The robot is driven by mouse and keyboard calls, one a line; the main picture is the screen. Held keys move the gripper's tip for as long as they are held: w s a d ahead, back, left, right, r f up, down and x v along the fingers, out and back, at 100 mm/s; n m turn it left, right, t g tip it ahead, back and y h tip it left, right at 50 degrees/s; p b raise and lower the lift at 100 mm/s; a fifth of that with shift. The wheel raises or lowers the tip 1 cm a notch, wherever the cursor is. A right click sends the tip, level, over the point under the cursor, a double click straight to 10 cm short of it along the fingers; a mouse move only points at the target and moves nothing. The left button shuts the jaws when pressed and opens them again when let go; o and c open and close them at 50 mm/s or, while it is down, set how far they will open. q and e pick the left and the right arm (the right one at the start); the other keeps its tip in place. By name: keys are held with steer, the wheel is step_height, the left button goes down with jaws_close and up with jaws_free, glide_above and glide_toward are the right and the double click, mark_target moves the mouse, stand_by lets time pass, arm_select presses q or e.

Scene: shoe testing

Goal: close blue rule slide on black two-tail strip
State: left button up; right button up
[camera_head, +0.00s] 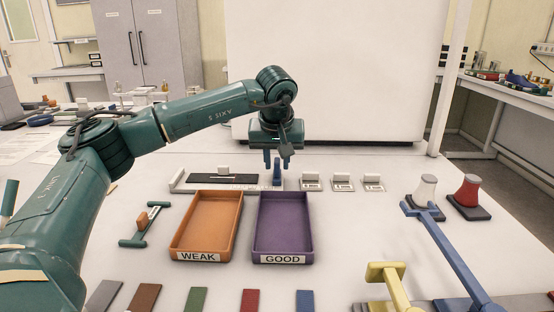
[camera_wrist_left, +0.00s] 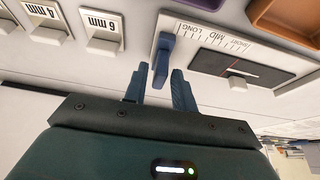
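The blue rule slide (camera_head: 277,173) stands at the right end of the white rule, and the left wrist view shows it (camera_wrist_left: 162,58) at the LONG end of the scale (camera_wrist_left: 215,42). The black strip (camera_head: 205,178) lies on the rule to its left, apart from the slide, with a white block on it. In the left wrist view the strip (camera_wrist_left: 215,63) shows a split into two tails. My left gripper (camera_head: 278,157) points down at the slide; its two fingers (camera_wrist_left: 163,88) are apart. The slide looks close to the fingertips; contact is unclear. My right gripper is out of view.
An orange WEAK tray (camera_head: 176,253) and a purple GOOD tray (camera_head: 308,255) lie in front of the rule. Several small labelled white blocks (camera_head: 342,182) stand to its right. A green tool (camera_head: 133,242) lies left. Blue (camera_head: 460,265) and yellow (camera_head: 395,285) tools lie right.

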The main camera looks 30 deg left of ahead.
arm_select(q)
jaws_close()
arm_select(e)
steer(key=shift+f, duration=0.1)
arm_select(q)
steer(key=shift+s+a+r, duration=0.1)
steer(key=shift+a, duration=0.1)
steer(key=s+a+p, duration=0.2)
steer(key=a, duration=0.1)
steer(key=shift+s+a, duration=0.1)
steer(key=shift+a, duration=0.2)
steer(key=shift+s+a, duration=0.15)
steer(key=shift+a, duration=0.1)
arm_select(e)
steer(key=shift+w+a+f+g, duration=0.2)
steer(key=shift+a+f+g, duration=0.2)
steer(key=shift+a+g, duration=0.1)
arm_select(q)
steer(key=shift+o, duration=0.5)
jaws_free()
steer(key=shift+o, duration=0.5)
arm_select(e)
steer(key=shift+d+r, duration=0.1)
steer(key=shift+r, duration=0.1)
